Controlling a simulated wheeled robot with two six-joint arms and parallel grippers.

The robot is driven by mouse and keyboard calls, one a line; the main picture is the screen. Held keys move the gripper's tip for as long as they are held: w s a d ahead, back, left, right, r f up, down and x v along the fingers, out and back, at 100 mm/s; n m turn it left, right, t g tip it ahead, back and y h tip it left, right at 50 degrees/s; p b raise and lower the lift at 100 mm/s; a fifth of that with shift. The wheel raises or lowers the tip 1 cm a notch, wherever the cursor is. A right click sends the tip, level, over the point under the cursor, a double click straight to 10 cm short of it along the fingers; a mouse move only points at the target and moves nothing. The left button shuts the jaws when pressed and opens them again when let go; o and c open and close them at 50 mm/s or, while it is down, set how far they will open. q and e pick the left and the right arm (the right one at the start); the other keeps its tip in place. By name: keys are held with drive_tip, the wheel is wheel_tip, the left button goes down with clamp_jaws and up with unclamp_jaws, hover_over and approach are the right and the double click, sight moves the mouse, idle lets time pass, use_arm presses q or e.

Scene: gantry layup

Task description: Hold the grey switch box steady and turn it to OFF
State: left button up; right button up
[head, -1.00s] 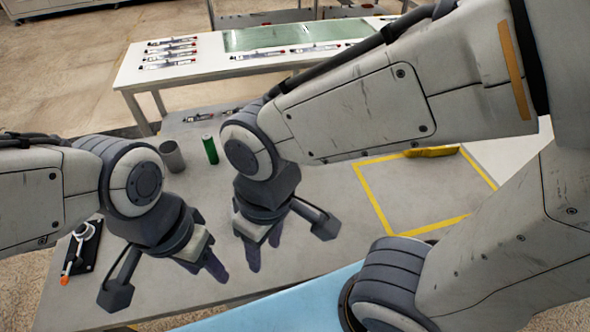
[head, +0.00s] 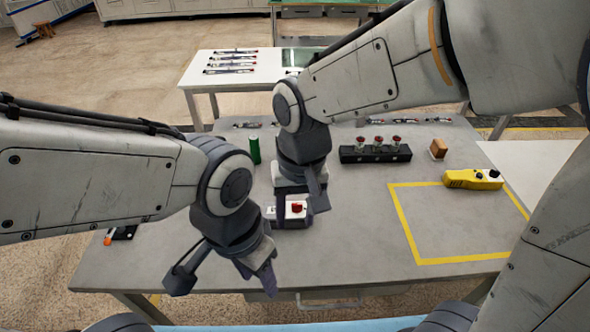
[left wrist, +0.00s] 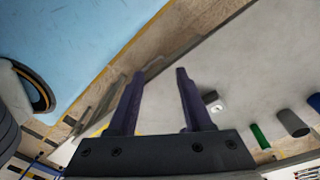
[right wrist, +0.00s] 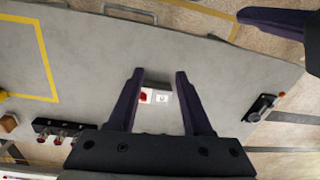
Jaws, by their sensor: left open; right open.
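The grey switch box (head: 291,216) has a red knob and a white label on its top. It sits on the grey table, partly covered by my right gripper in the head view. My right gripper (head: 318,205) is open above it. In the right wrist view the box (right wrist: 155,96) shows beyond and between the open fingers (right wrist: 160,73), apart from them. My left gripper (head: 260,284) is open and empty, nearer the table's front edge. In the left wrist view the box (left wrist: 213,102) shows just right of the open fingers (left wrist: 157,73). I cannot read the knob's setting.
A green cylinder (head: 255,150) stands behind the box. A black block with red-topped knobs (head: 376,153), a brown block (head: 438,148) and a yellow device (head: 473,179) are on the right. A yellow-outlined square (head: 450,225) is clear. A black lever device (head: 122,233) lies left.

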use_arm(q)
drive_tip(key=shift+f+b, duration=0.5)
drive_tip(key=shift+f, duration=0.25)
drive_tip(key=o, duration=0.6)
drive_tip(key=shift+f, duration=0.1)
drive_tip(key=shift+o, duration=1)
drive_tip(key=shift+w+f+n, duration=0.1)
drive_tip(key=shift+w+n, duration=0.1)
drive_tip(key=shift+n, duration=0.2)
drive_tip(key=n+h, duration=1.2)
drive_tip(key=n, duration=1.2)
approach(297, 206)
drive_tip(key=a+f, duration=0.4)
drive_tip(key=shift+f, duration=0.2)
drive_tip(key=shift+w+f+n, duration=0.2)
drive_tip(key=shift+f+n, duration=0.05)
drive_tip(key=shift+n, duration=0.05)
drive_tip(key=x, duration=1)
drive_tip(key=shift+w+d, duration=0.1)
drive_tip(key=shift+d, duration=0.1)
use_arm(e)
drive_tip(key=w+f+m, duration=0.2)
drive_tip(key=w+m, duration=0.2)
drive_tip(key=w, duration=0.4)
drive_tip(key=w+d+f+m, duration=0.1)
drive_tip(key=w+f+m, duration=0.2)
drive_tip(key=w, duration=0.5)
drive_tip(key=shift+f+m+h, duration=0.2)
drive_tip(key=shift+m+h, duration=0.1)
drive_tip(key=shift+m, duration=0.6)
